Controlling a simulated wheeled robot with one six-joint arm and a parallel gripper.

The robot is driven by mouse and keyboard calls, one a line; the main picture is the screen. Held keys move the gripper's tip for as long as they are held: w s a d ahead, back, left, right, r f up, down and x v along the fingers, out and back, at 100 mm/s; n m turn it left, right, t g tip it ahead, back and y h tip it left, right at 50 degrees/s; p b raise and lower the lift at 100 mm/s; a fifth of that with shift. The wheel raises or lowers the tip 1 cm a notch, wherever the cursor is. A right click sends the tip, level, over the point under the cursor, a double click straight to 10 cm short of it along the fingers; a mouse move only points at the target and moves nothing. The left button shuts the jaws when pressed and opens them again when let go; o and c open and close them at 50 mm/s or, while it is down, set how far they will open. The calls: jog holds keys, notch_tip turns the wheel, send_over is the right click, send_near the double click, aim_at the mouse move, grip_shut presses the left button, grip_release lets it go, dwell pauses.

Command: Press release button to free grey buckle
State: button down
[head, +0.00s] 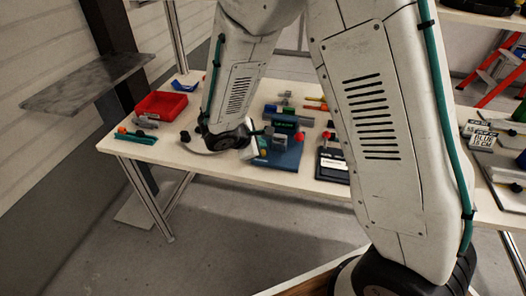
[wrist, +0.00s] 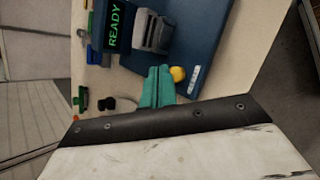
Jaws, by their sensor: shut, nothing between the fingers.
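In the wrist view, my gripper (wrist: 159,72) has its teal fingers shut with nothing between them. The fingertips are close to the lower end of the grey buckle (wrist: 154,33); I cannot tell whether they touch it. The buckle sits on a blue base (wrist: 200,35). A round yellow knob (wrist: 178,74) is just right of the fingertips. I cannot tell whether it is the release button. In the head view, the buckle (head: 280,141) and blue base (head: 287,160) show on the table, and my arm hides part of the area left of them.
A display reading READY (wrist: 117,24) stands beside the buckle. On the table (head: 222,167) are a red bin (head: 161,105) at left and a black device (head: 331,165) right of the base. Several small coloured parts lie behind the base. The front table strip is clear.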

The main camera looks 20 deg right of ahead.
jog(key=shift+f, duration=0.15)
jog(key=shift+f, duration=0.3)
jog(key=shift+f, duration=0.45)
dwell(0.9)
jog(key=shift+r, duration=0.15)
dwell(0.3)
jog(key=shift+r, duration=0.75)
jog(key=shift+r, duration=2.5)
